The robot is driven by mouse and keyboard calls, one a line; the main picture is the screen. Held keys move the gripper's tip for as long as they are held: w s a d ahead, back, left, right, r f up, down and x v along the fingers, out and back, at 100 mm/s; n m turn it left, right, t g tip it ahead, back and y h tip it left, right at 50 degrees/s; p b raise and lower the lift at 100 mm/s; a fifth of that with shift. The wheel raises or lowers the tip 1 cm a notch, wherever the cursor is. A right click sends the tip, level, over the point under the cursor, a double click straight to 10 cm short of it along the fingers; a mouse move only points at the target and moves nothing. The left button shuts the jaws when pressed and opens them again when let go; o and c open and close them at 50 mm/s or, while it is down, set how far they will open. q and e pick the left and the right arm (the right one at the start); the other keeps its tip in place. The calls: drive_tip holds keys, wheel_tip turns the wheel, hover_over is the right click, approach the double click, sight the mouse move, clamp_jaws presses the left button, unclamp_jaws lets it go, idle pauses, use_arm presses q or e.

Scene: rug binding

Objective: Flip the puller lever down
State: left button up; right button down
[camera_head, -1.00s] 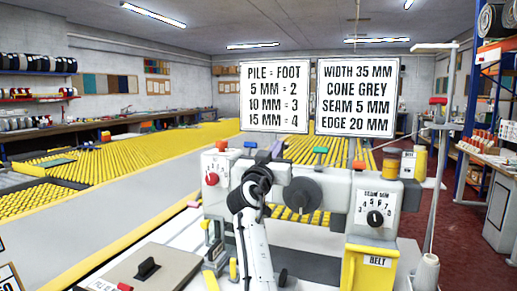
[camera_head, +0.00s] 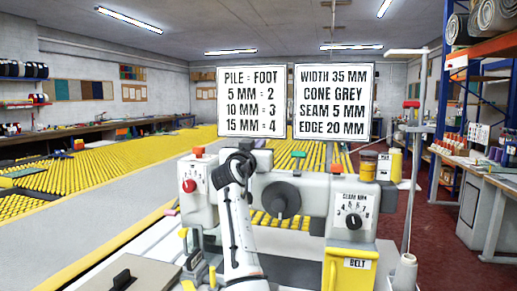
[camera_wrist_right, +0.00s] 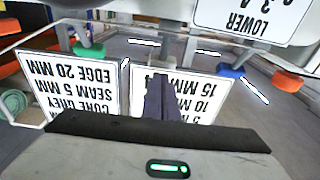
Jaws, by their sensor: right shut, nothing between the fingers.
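The sewing machine (camera_head: 310,192) stands in front of me with coloured knobs on top: red (camera_head: 198,151), green (camera_head: 298,155) and orange (camera_head: 336,167). Blue (camera_wrist_right: 231,71), orange (camera_wrist_right: 288,83) and green (camera_wrist_right: 82,48) knobs show in the right wrist view. I cannot tell which is the puller lever; no label naming it is readable. My right arm reaches up in front of the machine's left part. My right gripper's fingers (camera_wrist_right: 164,96) are shut and empty in the wrist view; its wrist hides them in the head view. My left gripper is not in view.
Two white instruction signs (camera_head: 251,102) (camera_head: 334,101) stand above the machine. A thread cone (camera_head: 405,272) stands at right. Yellow roller tables (camera_head: 110,165) stretch behind.

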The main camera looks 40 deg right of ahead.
idle(0.5)
drive_tip(key=shift+s+a+r, duration=0.15)
drive_tip(key=shift+a+r, duration=0.2)
drive_tip(key=shift+a, duration=0.05)
drive_tip(key=s+a+r, duration=0.5)
drive_tip(key=a+r, duration=0.1)
drive_tip(key=a, duration=0.3)
drive_tip(key=shift+s+a+r+b, duration=0.2)
drive_tip(key=shift+s+a+b, duration=0.15)
drive_tip(key=shift+s+b, duration=0.05)
